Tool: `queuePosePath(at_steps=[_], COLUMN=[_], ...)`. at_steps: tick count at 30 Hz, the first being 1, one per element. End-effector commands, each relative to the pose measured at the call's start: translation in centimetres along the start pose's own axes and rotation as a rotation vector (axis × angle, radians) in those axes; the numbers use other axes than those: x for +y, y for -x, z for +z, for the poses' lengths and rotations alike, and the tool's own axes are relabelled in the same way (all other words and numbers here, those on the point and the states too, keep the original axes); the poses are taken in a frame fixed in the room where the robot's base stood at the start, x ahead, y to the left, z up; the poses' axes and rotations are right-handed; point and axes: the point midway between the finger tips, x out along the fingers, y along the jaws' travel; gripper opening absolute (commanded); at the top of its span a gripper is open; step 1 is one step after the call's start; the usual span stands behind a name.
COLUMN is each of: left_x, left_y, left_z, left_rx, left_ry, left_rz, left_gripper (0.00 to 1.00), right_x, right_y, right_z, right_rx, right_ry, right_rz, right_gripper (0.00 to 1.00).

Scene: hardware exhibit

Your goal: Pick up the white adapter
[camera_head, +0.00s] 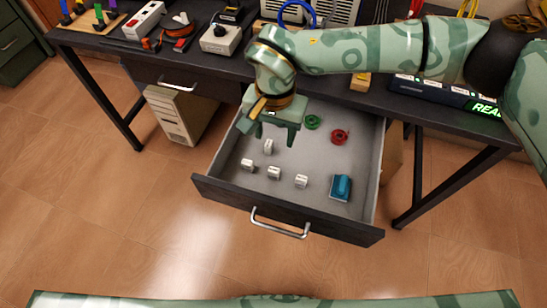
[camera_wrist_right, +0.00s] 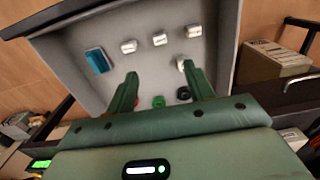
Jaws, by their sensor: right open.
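Several small white blocks that look like adapters lie on the floor of the open drawer (camera_head: 359,177). One white adapter (camera_head: 268,147) stands apart behind a row of three: a left one (camera_head: 247,165), a middle one (camera_head: 274,173) and a right one (camera_head: 301,181). My right gripper (camera_head: 275,135) is open and empty, pointing down over the drawer, close to the rear adapter. In the right wrist view, that adapter (camera_wrist_right: 181,64) shows beside one fingertip of the open gripper (camera_wrist_right: 160,72), partly hidden by it. The row of three lies beyond the fingertips. My left gripper is out of view.
In the drawer, a blue block (camera_head: 341,187) sits front right; a red ring (camera_head: 340,136) and a green ring (camera_head: 313,121) lie toward the back. A dark round item (camera_wrist_right: 183,93) shows in the wrist view. The drawer walls surround the gripper's space. The tabletop (camera_head: 225,62) behind is cluttered.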

Motion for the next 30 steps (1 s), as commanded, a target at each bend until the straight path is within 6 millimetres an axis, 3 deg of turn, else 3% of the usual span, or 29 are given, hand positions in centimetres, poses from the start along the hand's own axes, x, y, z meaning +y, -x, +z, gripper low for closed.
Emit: queuePosePath(at_steps=[12, 19, 25, 30], left_x=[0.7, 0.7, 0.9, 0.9], left_y=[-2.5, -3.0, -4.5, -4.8], left_z=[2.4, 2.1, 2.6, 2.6], left_rx=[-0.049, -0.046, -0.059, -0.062], left_ry=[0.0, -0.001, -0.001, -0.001], left_rz=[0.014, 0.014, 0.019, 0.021], left_gripper=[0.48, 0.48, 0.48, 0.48], right_x=[-0.1, -0.1, -0.2, -0.2], right_y=[-9.4, -11.3, -14.8, -16.1], right_z=[0.1, 0.1, 0.0, -0.1], right_rx=[0.002, 0.005, 0.001, 0.005], right_ry=[0.013, 0.012, 0.012, 0.012], right_rz=[0.007, 0.006, 0.006, 0.005], right_gripper=[0.53, 0.53, 0.53, 0.53])
